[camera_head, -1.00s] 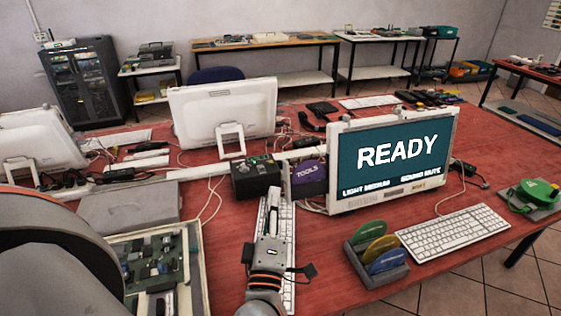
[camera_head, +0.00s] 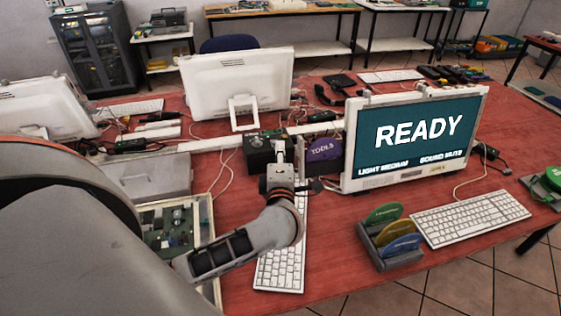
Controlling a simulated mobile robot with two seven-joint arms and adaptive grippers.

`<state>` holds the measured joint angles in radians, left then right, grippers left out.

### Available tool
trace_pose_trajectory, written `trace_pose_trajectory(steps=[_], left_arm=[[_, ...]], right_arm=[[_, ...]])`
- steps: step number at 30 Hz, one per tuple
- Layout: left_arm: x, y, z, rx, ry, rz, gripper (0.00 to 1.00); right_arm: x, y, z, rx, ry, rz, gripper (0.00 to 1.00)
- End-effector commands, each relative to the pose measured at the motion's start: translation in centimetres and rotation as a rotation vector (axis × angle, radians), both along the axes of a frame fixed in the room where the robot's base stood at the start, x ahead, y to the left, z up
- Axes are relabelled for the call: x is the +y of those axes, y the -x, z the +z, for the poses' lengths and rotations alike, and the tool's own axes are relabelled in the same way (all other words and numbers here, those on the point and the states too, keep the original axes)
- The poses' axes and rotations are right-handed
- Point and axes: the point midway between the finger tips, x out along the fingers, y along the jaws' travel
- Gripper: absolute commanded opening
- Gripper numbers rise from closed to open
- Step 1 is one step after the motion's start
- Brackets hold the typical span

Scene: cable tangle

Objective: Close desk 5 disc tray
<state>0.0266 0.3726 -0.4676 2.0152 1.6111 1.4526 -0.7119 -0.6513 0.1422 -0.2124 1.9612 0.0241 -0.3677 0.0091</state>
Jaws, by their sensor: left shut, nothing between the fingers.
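A black box-shaped unit (camera_head: 257,153) stands on the red desk (camera_head: 345,230), left of the purple TOOLS pouch. It looks like a disc drive, but I cannot clearly make out a tray on it. My left gripper (camera_head: 282,155) is shut and empty, pointing away from me at the front of the black unit. It covers the unit's front right part, so whether it touches is unclear. My left arm passes over the white keyboard (camera_head: 282,272) in front. My right gripper is not in view.
A monitor reading READY (camera_head: 415,135) stands right of the purple TOOLS pouch (camera_head: 323,150). A rack of coloured discs (camera_head: 392,257) and a second keyboard (camera_head: 470,218) stand in front of it. An open circuit-board case (camera_head: 207,207) lies left.

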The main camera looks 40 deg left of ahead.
Motion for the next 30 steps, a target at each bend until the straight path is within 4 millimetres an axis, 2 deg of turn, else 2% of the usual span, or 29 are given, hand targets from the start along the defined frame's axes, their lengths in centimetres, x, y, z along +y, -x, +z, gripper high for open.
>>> trace_pose_trajectory(steps=[3,9,23,26,30], left_arm=[[-1.6,-1.4,0.0,-0.001,0.003,-0.002,0.00],[-2.6,-2.6,-0.1,0.002,0.001,-0.002,0.00],[-3.0,-3.0,-0.1,0.001,0.002,-0.002,0.00],[-3.8,-4.1,0.0,-0.001,0.003,0.000,0.00],[-6.2,-6.8,0.0,0.000,0.005,-0.001,0.00]], right_arm=[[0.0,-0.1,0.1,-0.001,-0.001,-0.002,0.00],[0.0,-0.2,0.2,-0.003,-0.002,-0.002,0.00],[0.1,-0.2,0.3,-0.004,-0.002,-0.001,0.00],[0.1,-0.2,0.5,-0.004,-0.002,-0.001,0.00],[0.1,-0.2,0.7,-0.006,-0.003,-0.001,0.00]])
